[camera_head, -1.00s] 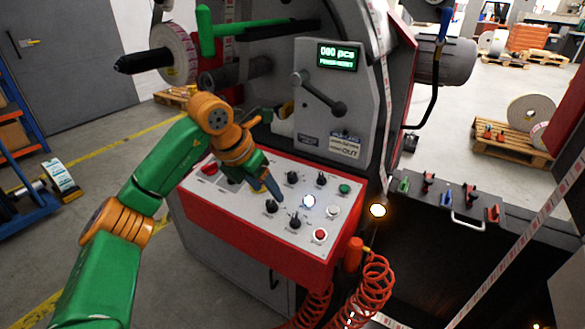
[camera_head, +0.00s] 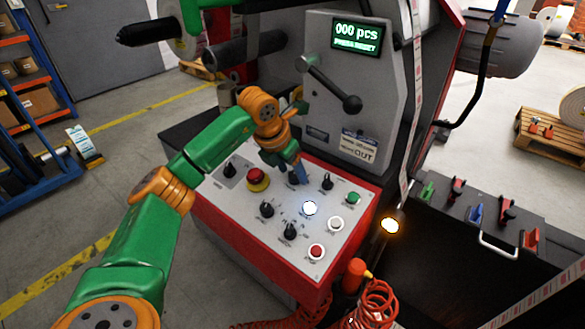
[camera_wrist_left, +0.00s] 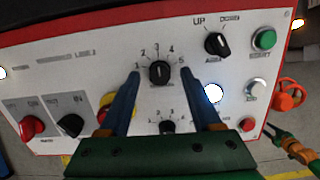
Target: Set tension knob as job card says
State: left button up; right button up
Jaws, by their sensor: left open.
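My left gripper (camera_head: 296,178) reaches over the sloped control panel (camera_head: 230,205). In the left wrist view its two blue fingers (camera_wrist_left: 159,78) are apart, one on each side of a black knob (camera_wrist_left: 159,72) with a printed scale of numbers up to 5. The fingers do not visibly grip it. The knob's pointer seems to face up, near 3, but is small. A second numbered black knob (camera_wrist_left: 167,127) sits below, between the fingers. The knob's name is not legible, and the gripper partly hides it in the head view. I cannot make out a job card.
Near the knob are an up/down selector (camera_wrist_left: 217,43), a green button (camera_wrist_left: 263,39), a lit white button (camera_head: 309,208) and a red mushroom button (camera_head: 257,178). A black-handled lever (camera_head: 335,88) stands behind. An orange-green part (camera_wrist_left: 296,148), possibly my right arm, shows at lower right.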

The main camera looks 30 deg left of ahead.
pick_arm(q)
jog(key=shift+w+f, duration=0.3)
jog(key=shift+s+r, duration=0.1)
jog(key=shift+s, duration=0.05)
grip_shut()
jog(key=shift+m, duration=0.3)
jog(key=shift+r+m+p, duration=0.15)
jog(key=shift+m+p, duration=0.6)
jog(key=shift+m, duration=0.45)
jog(key=shift+m+h+p, duration=0.4)
jog(key=shift+m+p, duration=0.2)
jog(key=shift+m, duration=1.3)
jog(key=shift+g, duration=0.3)
